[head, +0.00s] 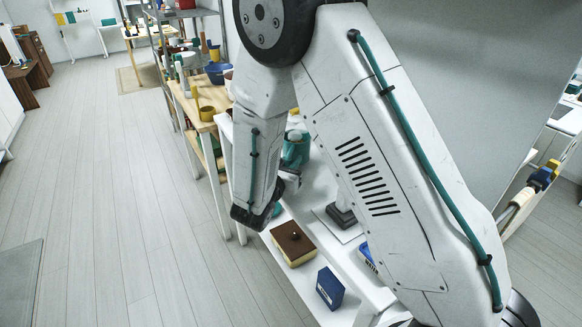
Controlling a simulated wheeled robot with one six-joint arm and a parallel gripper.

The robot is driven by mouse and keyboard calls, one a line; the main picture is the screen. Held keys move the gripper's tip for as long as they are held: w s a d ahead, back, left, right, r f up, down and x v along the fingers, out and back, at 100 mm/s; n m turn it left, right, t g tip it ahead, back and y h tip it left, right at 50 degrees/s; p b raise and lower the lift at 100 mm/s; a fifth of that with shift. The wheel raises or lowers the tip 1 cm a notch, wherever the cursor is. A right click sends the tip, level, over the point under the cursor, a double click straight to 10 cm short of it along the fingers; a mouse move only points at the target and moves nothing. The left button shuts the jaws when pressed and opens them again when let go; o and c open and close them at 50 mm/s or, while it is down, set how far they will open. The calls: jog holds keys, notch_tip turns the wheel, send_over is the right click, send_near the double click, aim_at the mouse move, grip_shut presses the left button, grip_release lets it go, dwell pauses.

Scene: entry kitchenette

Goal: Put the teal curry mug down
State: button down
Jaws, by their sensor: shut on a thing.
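A teal vessel (296,152), which I take to be the teal curry mug, shows between my arm links, above the white shelf unit. My arm hides part of it. My gripper (289,178) is small and partly hidden behind my wrist, right against the lower side of the teal vessel. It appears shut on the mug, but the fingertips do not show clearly. I cannot tell whether the mug's base touches the white top.
The white shelf unit (318,182) has a brown-topped box (293,243) and a dark blue box (330,288) lower down.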

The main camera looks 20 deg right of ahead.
jog(key=shift+f, duration=0.95)
jog(key=c, duration=1.3)
grip_release()
jog(key=shift+f, duration=0.1)
